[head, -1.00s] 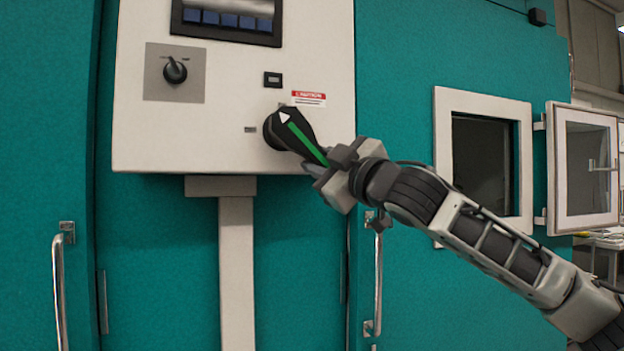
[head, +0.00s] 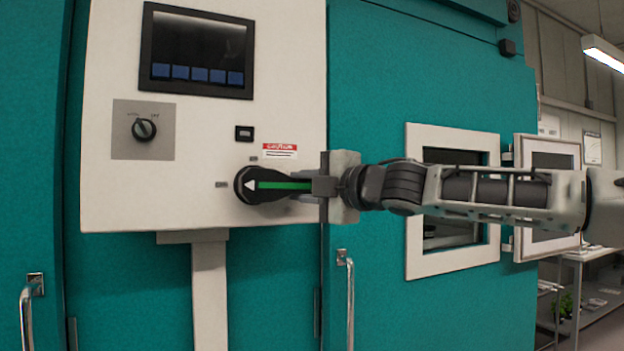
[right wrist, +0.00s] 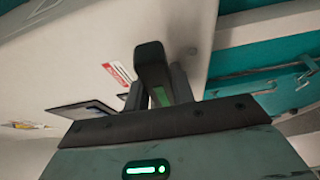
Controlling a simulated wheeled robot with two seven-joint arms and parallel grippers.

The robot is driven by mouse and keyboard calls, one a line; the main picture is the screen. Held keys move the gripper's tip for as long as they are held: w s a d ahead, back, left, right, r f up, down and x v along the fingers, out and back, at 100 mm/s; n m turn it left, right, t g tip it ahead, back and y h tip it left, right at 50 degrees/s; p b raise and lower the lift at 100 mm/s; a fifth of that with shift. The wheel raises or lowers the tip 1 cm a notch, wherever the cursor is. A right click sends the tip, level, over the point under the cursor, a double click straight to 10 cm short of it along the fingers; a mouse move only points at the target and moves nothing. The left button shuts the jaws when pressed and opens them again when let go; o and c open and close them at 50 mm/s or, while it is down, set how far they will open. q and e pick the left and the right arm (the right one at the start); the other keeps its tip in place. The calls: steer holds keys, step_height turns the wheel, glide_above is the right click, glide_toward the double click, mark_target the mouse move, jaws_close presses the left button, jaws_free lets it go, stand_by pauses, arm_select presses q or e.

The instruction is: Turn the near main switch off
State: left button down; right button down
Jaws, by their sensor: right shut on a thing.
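The main switch (head: 262,185) is a black rotary handle with a green stripe and a white arrow, low on the right of the white control box (head: 120,205). Its arrow points left, towards a small label (head: 222,184), and its handle lies level to the right. My right gripper (head: 318,187) is shut on the handle's outer end. In the right wrist view the handle (right wrist: 152,70) stands between the two fingers. The fingers hide part of the handle. My left gripper is not in view.
A smaller black knob (head: 144,128) sits on a grey plate at the upper left of the box. A dark screen (head: 197,50) is above. Metal door handles (head: 345,295) stand out below. A window with an open pane (head: 546,190) is behind my right arm.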

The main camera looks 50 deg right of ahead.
steer(key=shift+r+n, duration=0.3)
steer(key=shift+r, duration=0.05)
steer(key=c, duration=1.2)
jaws_free()
steer(key=shift+f, duration=0.1)
steer(key=shift+f, duration=0.1)
